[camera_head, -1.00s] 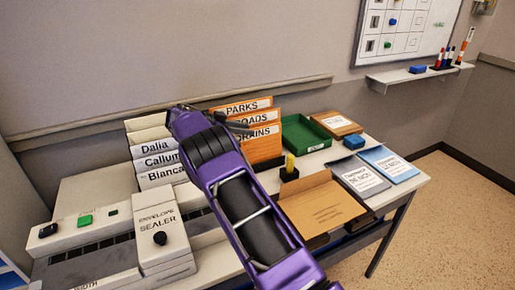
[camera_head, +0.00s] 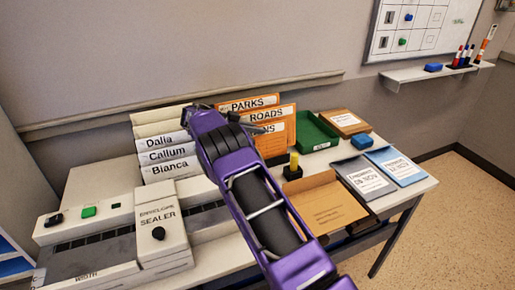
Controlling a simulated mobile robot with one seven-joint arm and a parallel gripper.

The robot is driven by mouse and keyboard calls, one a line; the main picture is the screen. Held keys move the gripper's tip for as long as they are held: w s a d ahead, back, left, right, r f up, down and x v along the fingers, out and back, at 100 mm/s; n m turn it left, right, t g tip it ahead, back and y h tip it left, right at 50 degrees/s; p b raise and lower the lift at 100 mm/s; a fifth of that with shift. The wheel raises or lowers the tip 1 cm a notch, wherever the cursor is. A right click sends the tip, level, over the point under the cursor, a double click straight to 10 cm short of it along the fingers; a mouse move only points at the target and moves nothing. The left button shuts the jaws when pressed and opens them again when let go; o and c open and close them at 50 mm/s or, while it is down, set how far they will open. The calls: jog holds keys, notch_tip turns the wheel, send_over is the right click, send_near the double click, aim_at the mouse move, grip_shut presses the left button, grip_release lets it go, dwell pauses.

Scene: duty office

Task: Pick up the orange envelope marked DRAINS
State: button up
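The orange DRAINS envelope (camera_head: 277,137) stands at the front of a row of orange envelopes on the desk. My arm covers its left part, so only "NS" of its label shows. Behind it stand the orange ROADS envelope (camera_head: 270,115) and the PARKS envelope (camera_head: 255,103). My gripper (camera_head: 250,128) is at the left side of this row, its dark finger part in front of the envelopes' left edges. Whether it touches any envelope cannot be told. My purple arm hides most of the gripper, and its opening does not show.
White holders marked Dalia, Callum and Bianca (camera_head: 167,169) stand left of my arm. The envelope sealer (camera_head: 161,233) is at front left. A green tray (camera_head: 315,132), a yellow-topped item (camera_head: 293,165), an open brown folder (camera_head: 327,204) and papers (camera_head: 365,178) lie to the right.

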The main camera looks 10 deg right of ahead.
jog(key=shift+r, duration=0.15)
grip_shut()
jog(key=shift+w+a+r, duration=0.1)
jog(key=shift+a+r, duration=0.1)
jog(key=shift+r, duration=0.05)
dwell(0.6)
